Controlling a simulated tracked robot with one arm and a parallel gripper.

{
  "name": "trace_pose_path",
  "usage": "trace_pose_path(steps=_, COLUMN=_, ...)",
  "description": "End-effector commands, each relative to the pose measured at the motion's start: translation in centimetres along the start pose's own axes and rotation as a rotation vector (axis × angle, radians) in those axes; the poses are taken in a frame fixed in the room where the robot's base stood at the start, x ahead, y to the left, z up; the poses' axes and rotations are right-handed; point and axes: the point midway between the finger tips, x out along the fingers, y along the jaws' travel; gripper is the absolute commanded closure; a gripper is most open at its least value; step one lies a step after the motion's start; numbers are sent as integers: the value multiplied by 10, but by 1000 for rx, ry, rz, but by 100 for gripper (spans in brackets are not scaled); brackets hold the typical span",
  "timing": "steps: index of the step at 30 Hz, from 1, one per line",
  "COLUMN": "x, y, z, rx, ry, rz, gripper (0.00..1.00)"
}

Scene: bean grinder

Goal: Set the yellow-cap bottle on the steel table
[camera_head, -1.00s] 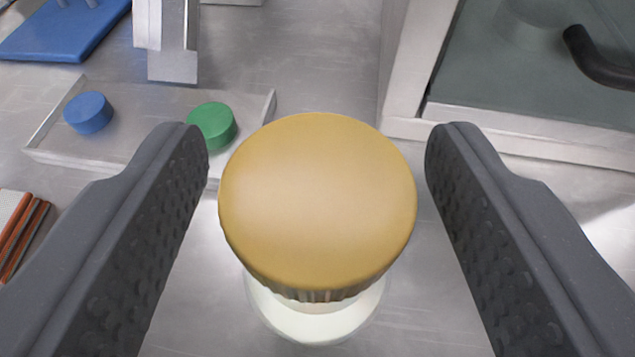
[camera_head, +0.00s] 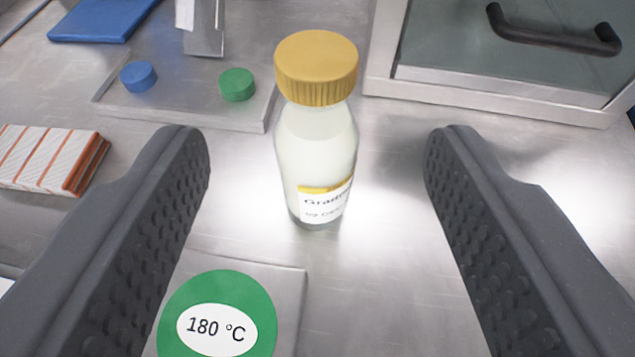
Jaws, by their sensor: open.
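The yellow-cap bottle (camera_head: 316,150) stands upright on the steel table (camera_head: 385,290). It is clear glass with a pale content, a ribbed yellow cap and a white and yellow label low on its side. My gripper (camera_head: 315,150) is open, with one dark finger on each side of the picture. The bottle shows between and beyond the fingers, with a clear gap on both sides, and neither finger touches it.
A steel tray with a blue cap (camera_head: 138,76) and a green cap (camera_head: 237,84) lies behind left. A glass-fronted cabinet with a black handle (camera_head: 553,38) stands behind right. Striped packets (camera_head: 45,158) lie left. A plate with a green "180 °C" disc (camera_head: 217,315) is in front.

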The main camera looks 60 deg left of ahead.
Motion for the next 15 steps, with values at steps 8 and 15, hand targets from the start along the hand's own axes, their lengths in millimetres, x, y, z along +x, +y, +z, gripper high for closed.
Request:
trace_pose_path(steps=8, x=-20, y=0, z=2, rx=3, ry=-2, rz=0, gripper=43)
trace_pose_path(steps=15, x=-21, y=0, z=1, rx=2, ry=-1, rz=1, gripper=43)
